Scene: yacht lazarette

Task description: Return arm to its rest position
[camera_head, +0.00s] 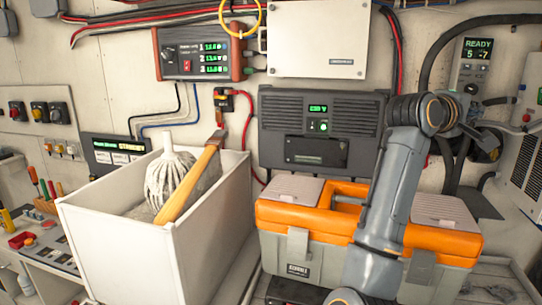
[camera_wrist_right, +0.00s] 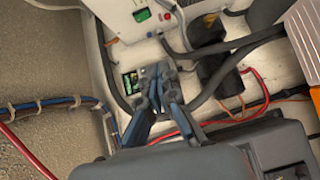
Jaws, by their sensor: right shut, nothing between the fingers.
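My right arm (camera_head: 385,200) rises from the bottom of the head view, in front of the orange and grey toolbox, and bends at a joint near the top right. Its far end points toward the panels on the right wall, and the fingers are hard to make out there. In the right wrist view my right gripper (camera_wrist_right: 158,75) is shut, with its fingertips together and nothing between them. Behind the fingertips are a white panel, a small green circuit part (camera_wrist_right: 130,80) and cables. My left gripper is not in view.
The toolbox (camera_head: 285,213) stands below a dark charger unit (camera_head: 350,107). A white bin (camera_head: 130,245) at left holds a mop head (camera_head: 172,182) and a wooden handle (camera_head: 190,185). A READY display unit (camera_head: 478,52), loose cables and a vented box (camera_head: 525,155) crowd the right wall.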

